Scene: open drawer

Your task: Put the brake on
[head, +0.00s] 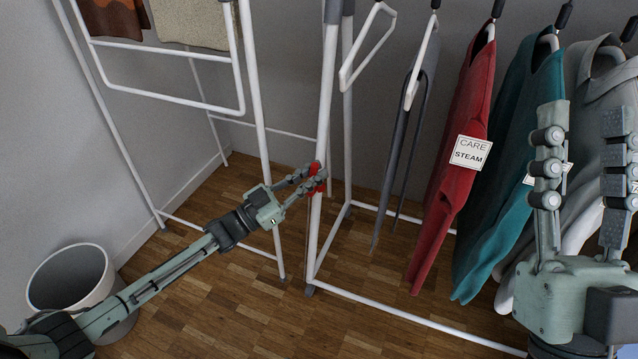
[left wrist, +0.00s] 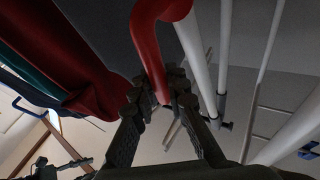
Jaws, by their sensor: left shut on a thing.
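A red brake lever (head: 315,167) sits low on the near white post of the garment rack (head: 327,100). My left gripper (head: 317,179) is shut on it, with its fingers around the red part beside the post. In the left wrist view the curved red lever (left wrist: 145,45) passes down between the fingertips of my left gripper (left wrist: 160,95). The fingers partly hide its lower end. My right gripper (head: 582,160) is at the right edge in front of the hanging clothes, its fingers wide apart and nothing between them.
A red garment (head: 462,190) with a "CARE STEAM" tag, a teal one (head: 515,190) and grey ones hang at the right. A white towel stand (head: 255,90) is close on the left. A grey bin (head: 75,280) stands at lower left. Bare wooden floor (head: 240,310) lies in front.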

